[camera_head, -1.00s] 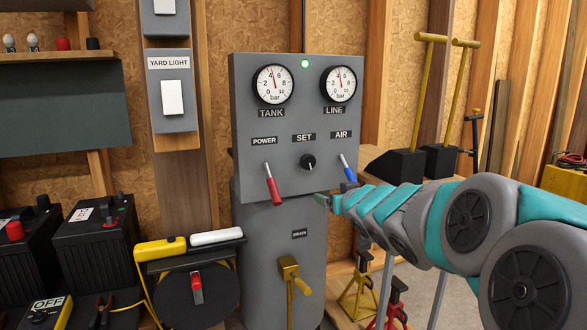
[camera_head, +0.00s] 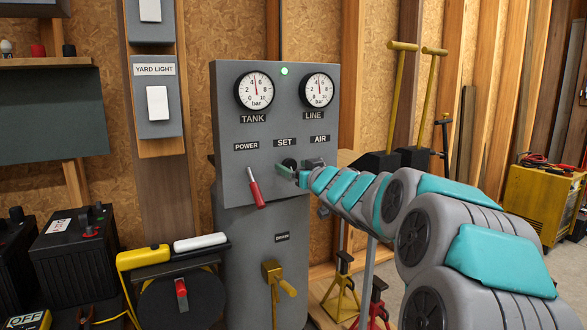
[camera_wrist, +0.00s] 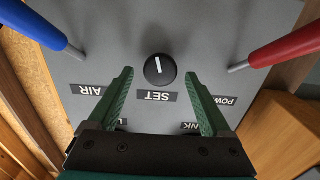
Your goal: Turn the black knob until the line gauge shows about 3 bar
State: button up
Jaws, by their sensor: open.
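The black knob (camera_head: 288,164) sits under the SET label on the grey panel (camera_head: 232,130), partly hidden by my gripper (camera_head: 298,168). In the wrist view, turned upside down, the knob (camera_wrist: 160,69) shows a white line nearly upright in the picture. My gripper (camera_wrist: 160,73) is open, its green fingertips on either side of the knob with gaps; I see no contact. The line gauge (camera_head: 318,90) needle points nearly straight up, between 4 and 6 bar. The tank gauge (camera_head: 255,90) needle also stands between 4 and 6.
The red POWER lever (camera_head: 256,194) is left of the knob; the blue AIR lever (camera_wrist: 35,25) shows in the wrist view and is hidden by my arm in the head view. A brass drain valve (camera_head: 275,275) is below. A green lamp (camera_head: 284,71) is lit above.

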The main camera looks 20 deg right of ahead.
jog(key=shift+w, duration=0.3)
grip_shut()
dwell(0.6)
jog(key=n, duration=0.3)
jog(key=shift+n+p, duration=0.35)
jog(key=shift+n, duration=0.05)
jog(key=shift+a+f+n, duration=0.1)
jog(key=shift+a+n, duration=0.05)
jog(key=shift+n, duration=1.85)
